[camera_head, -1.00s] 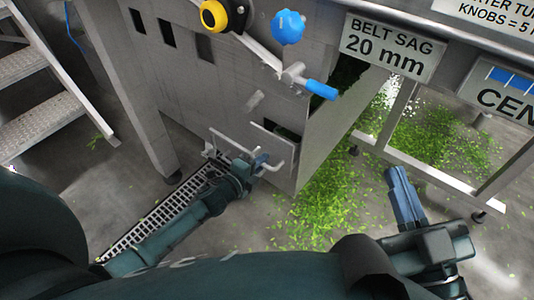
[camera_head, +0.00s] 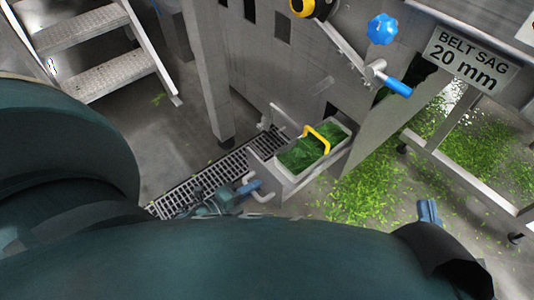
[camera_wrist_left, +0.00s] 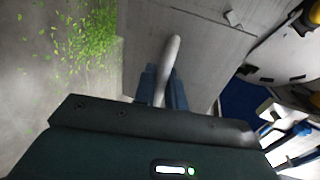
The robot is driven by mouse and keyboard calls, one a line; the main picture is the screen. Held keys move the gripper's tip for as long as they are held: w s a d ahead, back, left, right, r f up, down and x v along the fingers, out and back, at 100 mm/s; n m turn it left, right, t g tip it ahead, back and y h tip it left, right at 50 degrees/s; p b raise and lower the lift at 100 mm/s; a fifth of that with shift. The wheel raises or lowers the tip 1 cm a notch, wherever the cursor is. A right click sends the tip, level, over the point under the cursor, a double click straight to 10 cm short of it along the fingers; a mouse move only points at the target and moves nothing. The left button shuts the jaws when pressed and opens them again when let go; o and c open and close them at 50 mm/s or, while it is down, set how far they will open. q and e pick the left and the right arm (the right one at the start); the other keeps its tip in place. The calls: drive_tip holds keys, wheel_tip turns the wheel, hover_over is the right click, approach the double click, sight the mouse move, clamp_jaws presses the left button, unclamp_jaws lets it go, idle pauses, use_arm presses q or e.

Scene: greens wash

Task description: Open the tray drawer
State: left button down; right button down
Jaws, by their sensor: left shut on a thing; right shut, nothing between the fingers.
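The tray drawer (camera_head: 262,172) stands pulled out from the grey machine's lower front in the head view. Inside it is a tray of chopped greens (camera_head: 298,157) with a yellow handle (camera_head: 322,136). My left gripper (camera_head: 252,187) is shut on the drawer's pale bar handle (camera_head: 264,196). The handle also shows between the fingers in the left wrist view (camera_wrist_left: 168,68). My right gripper (camera_head: 428,211) is shut and empty at the lower right, apart from the drawer; my own arm partly hides it.
A floor grating (camera_head: 190,190) runs beneath the left gripper. Metal steps (camera_head: 110,50) stand at the upper left. A blue-handled valve (camera_head: 397,86) and blue knob (camera_head: 382,29) are above the drawer. Spilled greens (camera_head: 375,190) cover the floor to the right.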

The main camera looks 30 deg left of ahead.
use_arm(q)
drive_tip(key=shift+f+v, duration=0.15)
drive_tip(key=shift+v, duration=0.6)
drive_tip(key=shift+f+v, duration=0.15)
drive_tip(key=shift+v, duration=0.6)
drive_tip(key=c, duration=1.5)
unclamp_jaws()
drive_tip(key=shift+s+a, duration=0.1)
drive_tip(key=shift+s, duration=0.05)
drive_tip(key=p+v, duration=0.3)
drive_tip(key=v, duration=1)
